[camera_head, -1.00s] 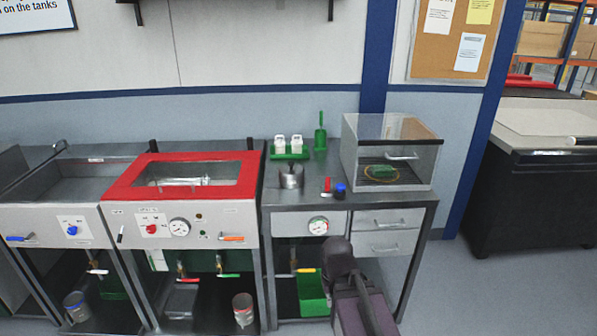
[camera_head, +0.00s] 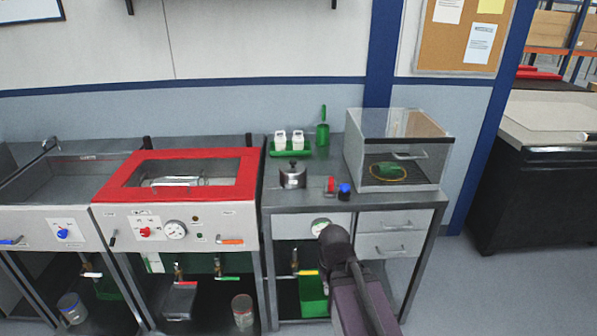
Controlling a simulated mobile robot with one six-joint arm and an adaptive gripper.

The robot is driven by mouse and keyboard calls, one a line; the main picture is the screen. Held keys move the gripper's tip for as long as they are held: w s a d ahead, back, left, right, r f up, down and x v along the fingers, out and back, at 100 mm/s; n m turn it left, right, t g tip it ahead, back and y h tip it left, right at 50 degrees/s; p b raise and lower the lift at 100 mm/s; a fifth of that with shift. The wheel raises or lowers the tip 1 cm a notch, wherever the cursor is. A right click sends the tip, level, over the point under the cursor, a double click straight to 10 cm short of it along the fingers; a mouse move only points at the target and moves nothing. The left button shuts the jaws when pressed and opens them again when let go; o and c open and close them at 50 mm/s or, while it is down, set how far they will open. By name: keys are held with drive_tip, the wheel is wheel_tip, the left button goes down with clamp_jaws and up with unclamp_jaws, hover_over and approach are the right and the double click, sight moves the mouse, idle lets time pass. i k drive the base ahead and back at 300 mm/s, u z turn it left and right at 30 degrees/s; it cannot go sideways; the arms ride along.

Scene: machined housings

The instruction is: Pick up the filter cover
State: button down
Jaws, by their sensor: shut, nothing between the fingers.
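A round metal canister (camera_head: 293,181) stands on the left part of the grey bench top. A dark cover with a knob (camera_head: 292,167) sits on top of it and looks like the filter cover. My arm (camera_head: 352,285) rises from the bottom edge in front of the bench, its dark joint below the bench top's front edge. No fingers can be made out, and nothing of mine touches the canister or its cover.
A red item (camera_head: 330,185) and a blue-capped item (camera_head: 345,191) stand right of the canister. A green tray (camera_head: 291,153) with white bottles and a green scoop (camera_head: 322,134) are behind. A clear-fronted case (camera_head: 398,150) is at right; a red-framed tank (camera_head: 178,174) is at left.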

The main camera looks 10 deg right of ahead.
sight(292, 174)
drive_tip(key=u, duration=0.05)
drive_tip(key=k, duration=1.35)
drive_tip(key=z, duration=0.55)
drive_tip(key=i, duration=1.8)
drive_tip(key=u, duration=0.45)
drive_tip(key=i, duration=0.5)
drive_tip(key=u, duration=0.35)
